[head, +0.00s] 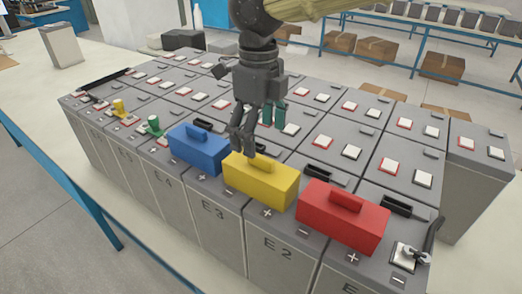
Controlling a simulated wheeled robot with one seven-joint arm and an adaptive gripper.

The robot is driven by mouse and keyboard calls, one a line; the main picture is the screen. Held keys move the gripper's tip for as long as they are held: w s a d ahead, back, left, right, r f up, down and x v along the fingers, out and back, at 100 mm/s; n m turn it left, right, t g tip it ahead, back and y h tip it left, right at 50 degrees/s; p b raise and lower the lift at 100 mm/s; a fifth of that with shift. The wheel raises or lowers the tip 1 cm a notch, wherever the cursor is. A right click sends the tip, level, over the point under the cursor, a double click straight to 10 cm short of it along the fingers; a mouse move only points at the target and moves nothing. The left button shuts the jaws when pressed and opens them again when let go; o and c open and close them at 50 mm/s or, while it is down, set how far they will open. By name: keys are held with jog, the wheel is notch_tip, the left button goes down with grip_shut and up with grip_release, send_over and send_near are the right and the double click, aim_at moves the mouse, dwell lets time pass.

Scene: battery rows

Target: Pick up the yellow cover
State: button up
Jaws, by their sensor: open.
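The yellow cover (260,182) is a box-shaped block with a raised handle (261,163) on top. It sits upright on the front row of grey batteries, above the cell marked E2 or E3. My gripper (244,145) points down at the cover's top, with its fingers just behind and left of the handle. The jaws are open and hold nothing. Whether a finger touches the handle or the cover's top, I cannot tell. The far side of the cover is hidden.
A blue cover (199,149) stands close on the left and a red cover (343,215) close on the right. A wrench (414,254) lies at the right corner. Green (154,125) and yellow (119,107) small parts stand on terminals at the left.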

aim_at(259, 155)
jog(key=shift+f, duration=0.1)
jog(key=shift+s+f, duration=0.15)
jog(key=shift+f, duration=0.15)
jog(key=shift+s+f+p, duration=0.45)
jog(key=shift+s+f, duration=0.25)
jog(key=shift+f, duration=0.25)
jog(key=shift+w+a+f, duration=0.1)
jog(key=shift+w+f, duration=0.2)
jog(key=shift+f, duration=0.25)
jog(key=shift+w+f, duration=0.3)
jog(key=shift+f, duration=0.25)
jog(key=shift+w+f, duration=0.25)
jog(key=shift+s+f+p, duration=0.15)
jog(key=shift+s+p, duration=0.05)
jog(key=shift+p, duration=0.1)
jog(key=shift+s+d+f+p, duration=0.25)
jog(key=shift+s+f+p, duration=0.4)
jog(key=shift+f, duration=0.1)
jog(key=shift+w+f, duration=0.25)
jog(key=shift+f, duration=1.3)
jog(key=shift+s, duration=0.15)
